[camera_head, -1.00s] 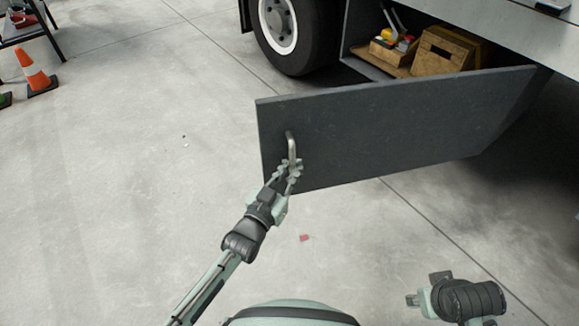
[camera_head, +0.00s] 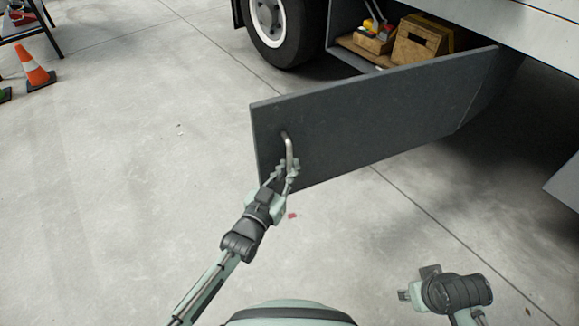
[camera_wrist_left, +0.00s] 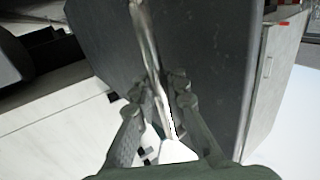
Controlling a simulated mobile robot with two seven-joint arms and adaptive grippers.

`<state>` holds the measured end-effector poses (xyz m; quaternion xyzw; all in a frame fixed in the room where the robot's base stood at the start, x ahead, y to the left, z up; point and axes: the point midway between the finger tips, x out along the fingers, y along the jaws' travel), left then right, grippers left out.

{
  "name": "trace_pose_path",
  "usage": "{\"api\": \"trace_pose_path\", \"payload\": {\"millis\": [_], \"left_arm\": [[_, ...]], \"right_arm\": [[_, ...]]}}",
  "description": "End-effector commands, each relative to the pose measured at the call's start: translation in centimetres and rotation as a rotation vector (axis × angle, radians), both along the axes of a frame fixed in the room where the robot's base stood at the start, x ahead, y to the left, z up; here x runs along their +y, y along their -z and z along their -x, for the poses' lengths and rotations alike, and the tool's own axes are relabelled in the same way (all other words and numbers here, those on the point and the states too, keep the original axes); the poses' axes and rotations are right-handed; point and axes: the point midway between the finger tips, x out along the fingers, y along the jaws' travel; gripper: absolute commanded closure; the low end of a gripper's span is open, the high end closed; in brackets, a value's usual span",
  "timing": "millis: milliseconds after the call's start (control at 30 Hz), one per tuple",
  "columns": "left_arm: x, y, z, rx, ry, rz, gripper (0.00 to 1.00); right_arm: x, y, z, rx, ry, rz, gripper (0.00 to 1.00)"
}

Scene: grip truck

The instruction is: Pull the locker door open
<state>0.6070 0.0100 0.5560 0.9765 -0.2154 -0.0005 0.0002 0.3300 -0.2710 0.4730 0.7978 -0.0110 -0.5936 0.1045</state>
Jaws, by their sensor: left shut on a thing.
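The dark grey locker door (camera_head: 390,115) stands swung out from the truck's side, with the locker (camera_head: 350,50) open behind it. Its metal handle (camera_head: 289,150) is near the door's free left edge. My left gripper (camera_head: 288,174) is shut on the handle's lower part. In the left wrist view the handle (camera_wrist_left: 146,45) runs down between the fingers of the left gripper (camera_wrist_left: 160,105), beside the door's dark face (camera_wrist_left: 205,60). My right gripper (camera_head: 408,294) is at the lower right, away from the door; its fingers are too small to read.
A wooden box (camera_head: 421,40) and small tools (camera_head: 376,32) sit inside the locker. A truck wheel (camera_head: 270,25) is left of it. An orange and white cone (camera_head: 35,70) stands at the far left. The concrete floor left of the door is clear.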

Motion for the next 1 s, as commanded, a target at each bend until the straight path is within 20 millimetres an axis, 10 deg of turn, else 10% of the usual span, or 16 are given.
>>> {"api": "trace_pose_path", "payload": {"millis": [367,600,1000], "left_arm": [[0.8,0.3,-0.1,0.002,-0.010,-0.005,1.00],[0.6,0.2,-0.1,0.002,-0.008,-0.004,0.67],[0.9,0.2,1.1,0.002,-0.005,-0.002,0.67]], "right_arm": [[0.0,0.2,0.2,0.005,0.000,0.000,0.60],[0.0,0.3,0.5,0.012,0.000,0.000,0.60],[0.0,0.3,0.6,0.013,0.001,0.000,0.60]]}}
